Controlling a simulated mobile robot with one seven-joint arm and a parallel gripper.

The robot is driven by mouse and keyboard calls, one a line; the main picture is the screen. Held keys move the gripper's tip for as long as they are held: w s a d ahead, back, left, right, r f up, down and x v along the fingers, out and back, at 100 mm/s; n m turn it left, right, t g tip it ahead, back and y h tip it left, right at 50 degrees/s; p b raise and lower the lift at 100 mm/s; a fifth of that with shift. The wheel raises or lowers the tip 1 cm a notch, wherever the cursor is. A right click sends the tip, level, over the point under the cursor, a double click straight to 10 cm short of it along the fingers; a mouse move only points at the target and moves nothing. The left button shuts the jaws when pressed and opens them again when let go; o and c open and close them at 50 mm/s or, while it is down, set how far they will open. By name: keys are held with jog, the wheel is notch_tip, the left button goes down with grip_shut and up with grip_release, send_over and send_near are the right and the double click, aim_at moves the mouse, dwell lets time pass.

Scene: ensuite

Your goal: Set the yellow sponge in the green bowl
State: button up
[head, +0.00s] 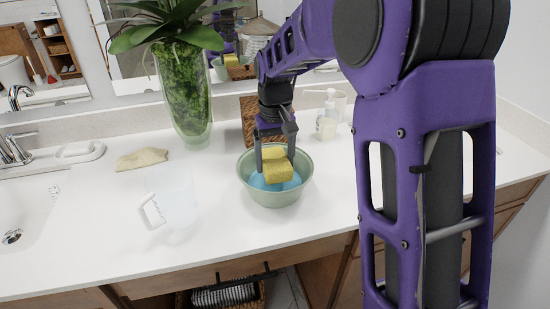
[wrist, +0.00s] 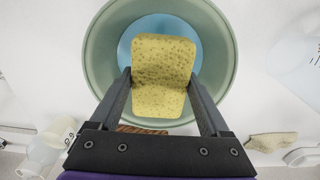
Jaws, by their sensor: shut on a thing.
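The yellow sponge (head: 278,166) is between the fingers of my gripper (head: 275,160), which is shut on it. In the wrist view the sponge (wrist: 162,75) lies between the two dark fingers (wrist: 162,95), over the bowl. The green bowl (head: 250,184) stands upright on the white counter, with a blue inside bottom. The bowl's rim (wrist: 96,62) surrounds the sponge in the wrist view.
A clear measuring jug (head: 175,200) stands left of the bowl. A soap bottle and a cup (head: 326,128) stand at the back right. The sink (head: 22,215) is at the far left.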

aim_at(275, 158)
jog(key=o, duration=1.2)
jog(key=shift+c, duration=0.2)
notch_tip(275, 158, up, 7)
jog(key=p, duration=0.6)
jog(key=shift+r, duration=0.1)
